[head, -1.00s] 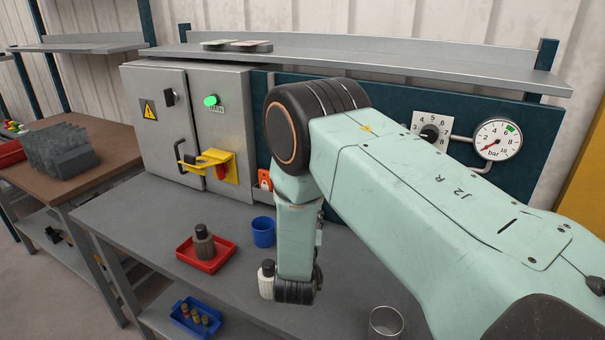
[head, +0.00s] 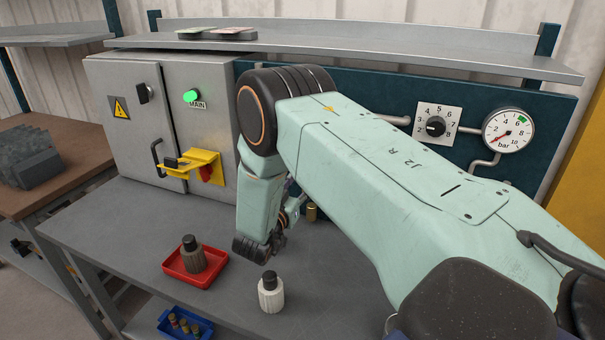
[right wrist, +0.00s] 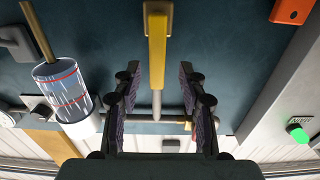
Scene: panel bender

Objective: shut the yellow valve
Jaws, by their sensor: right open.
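The yellow valve's handle (right wrist: 157,50) shows in the right wrist view as a straight yellow bar, in line with a thin grey pipe (right wrist: 157,105). My right gripper (right wrist: 159,72) is open, with one finger on each side of the handle in the picture. I see a gap on both sides, and no contact. How far the handle is in depth I cannot tell. In the head view my right arm covers the valve and most of that gripper. My left gripper is not in view.
A gauge (head: 508,131) and a dial (head: 436,126) are on the blue panel. The grey cabinet (head: 185,130) has a yellow bracket (head: 190,163). On the bench stand a white bottle (head: 271,293) and a red tray (head: 180,271) with a dark bottle. A clear cylinder (right wrist: 63,90) is near the handle.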

